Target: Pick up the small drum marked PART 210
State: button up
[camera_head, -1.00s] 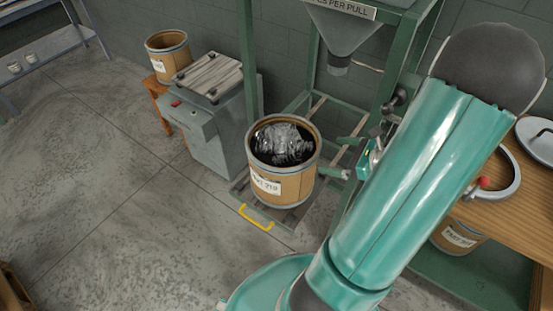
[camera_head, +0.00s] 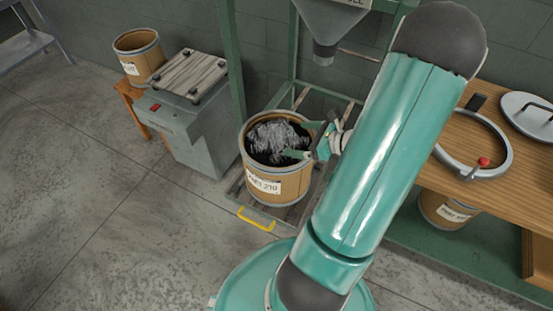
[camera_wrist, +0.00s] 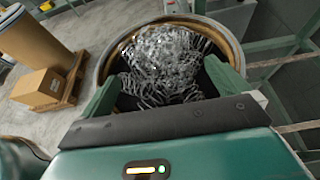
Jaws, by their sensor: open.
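The small drum (camera_head: 265,186) is a tan fibre drum with a metal rim and a white label that reads PART 210. It stands upright and open, full of shiny coiled springs (camera_head: 275,138). My gripper (camera_head: 299,140) is open, its green fingers apart at the drum's right rim and reaching over its mouth. In the wrist view my gripper (camera_wrist: 163,84) has one finger on each side of the springs (camera_wrist: 170,50). The drum's rim (camera_wrist: 232,40) curves around them. Nothing is held. I cannot tell whether the fingers touch the springs or the rim.
A green frame with a hopper (camera_head: 328,28) rises behind the drum. A grey machine (camera_head: 190,120) stands to its left, with another drum (camera_head: 138,55) behind. A wooden bench (camera_head: 455,165) is at right, with a labelled drum (camera_head: 445,211) below. The floor at front left is clear.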

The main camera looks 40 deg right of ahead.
jog(key=x, duration=0.8)
jog(key=shift+w, duration=0.1)
jog(key=shift+c, duration=0.2)
jog(key=c, duration=1.8)
jog(key=shift+r, duration=0.15)
jog(key=shift+c, duration=1)
